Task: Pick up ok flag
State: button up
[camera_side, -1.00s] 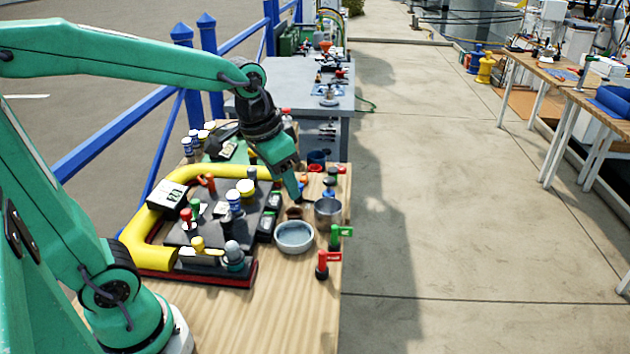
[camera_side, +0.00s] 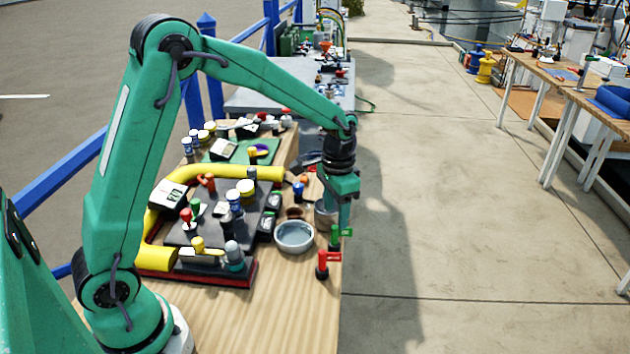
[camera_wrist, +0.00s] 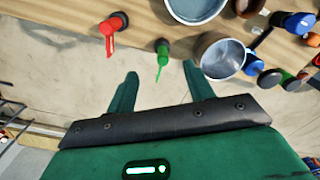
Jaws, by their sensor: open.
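The ok flag is most likely the small green flag on a green post (camera_side: 335,241), near the table's right edge in the side view; its lettering is too small to read. In the wrist view the green flag (camera_wrist: 161,56) is between and just beyond my two fingertips. My gripper (camera_side: 344,221) points down directly above and partly in front of it in the side view. In the wrist view my gripper (camera_wrist: 160,70) is open with nothing between its fingers. I cannot tell the exact height of the fingertips over the flag.
A red flag on a red post (camera_side: 322,266) stands close by in front. A grey-white bowl (camera_side: 294,237) is to the left, and a metal cup (camera_side: 324,222) is partly hidden behind my gripper. The wood in front (camera_side: 290,320) is clear.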

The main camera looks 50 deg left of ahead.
aim_at(335, 227)
jog(key=shift+w+f, duration=0.15)
jog(key=shift+f, duration=0.2)
jog(key=shift+f, duration=0.1)
jog(key=shift+f, duration=1.2)
jog(key=shift+f, duration=0.1)
jog(key=shift+a+f, duration=0.2)
jog(key=shift+f, duration=2.3)
jog(key=c, duration=1.1)
